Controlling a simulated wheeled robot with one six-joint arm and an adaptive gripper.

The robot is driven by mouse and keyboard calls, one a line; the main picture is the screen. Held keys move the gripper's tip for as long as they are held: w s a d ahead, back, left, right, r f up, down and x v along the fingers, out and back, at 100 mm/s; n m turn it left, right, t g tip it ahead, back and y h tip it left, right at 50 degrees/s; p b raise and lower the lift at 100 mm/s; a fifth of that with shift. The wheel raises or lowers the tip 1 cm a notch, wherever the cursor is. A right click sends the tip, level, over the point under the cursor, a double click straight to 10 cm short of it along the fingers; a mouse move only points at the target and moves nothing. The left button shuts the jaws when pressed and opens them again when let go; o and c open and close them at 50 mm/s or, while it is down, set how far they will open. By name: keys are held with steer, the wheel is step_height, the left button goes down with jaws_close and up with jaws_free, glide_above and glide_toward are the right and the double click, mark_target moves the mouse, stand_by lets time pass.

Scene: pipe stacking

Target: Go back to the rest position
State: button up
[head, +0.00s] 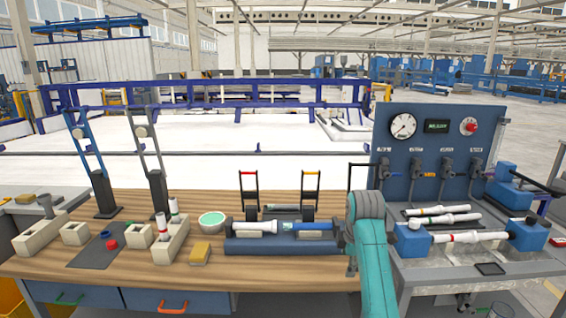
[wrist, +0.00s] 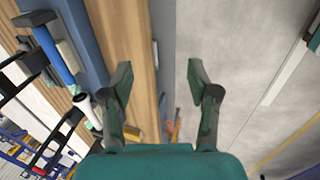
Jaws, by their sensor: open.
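My gripper (wrist: 158,78) is open and empty in the wrist view, its two dark fingers spread apart. Between and beyond them show the wooden table's edge and grey floor. In the head view my teal arm (head: 374,265) rises at the table's right end and hides the gripper. A blue fixture (head: 250,246) on the wooden table (head: 150,272) holds a white pipe (head: 255,227) and a blue-ended pipe (head: 305,225), lying in line. In the wrist view a blue pipe (wrist: 52,52) and a white pipe end (wrist: 84,104) lie left of the fingers.
A gauge panel (head: 437,150) stands above the right bench, where white pipes (head: 440,209) lie and a pipe (head: 470,236) spans blue clamps. The table's front strip is clear.

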steer(key=s+f+m+t, duration=0.15)
steer(key=s+f, duration=0.35)
steer(key=f, duration=0.6)
steer(key=s+f+m+t, duration=0.1)
steer(key=s+f+m, duration=0.25)
steer(key=f, duration=0.65)
steer(key=s+f+m+t, duration=0.1)
steer(key=s+f+m, duration=0.1)
steer(key=s+f, duration=0.5)
steer(key=s+f+m+t, duration=0.1)
steer(key=s+f+t, duration=0.15)
steer(key=s, duration=0.85)
steer(key=s+r+m+t, duration=0.25)
steer(key=s+m, duration=0.25)
steer(key=s, duration=1.6)
steer(key=s+r+m+t, duration=0.2)
steer(key=s+r+m, duration=0.2)
steer(key=s+r, duration=1.1)
step_height(320, 180, up, 2)
steer(key=shift+r+m+t, duration=0.15)
steer(key=shift+m+t, duration=0.2)
steer(key=shift+m, duration=0.05)
steer(key=shift+s+d, duration=0.1)
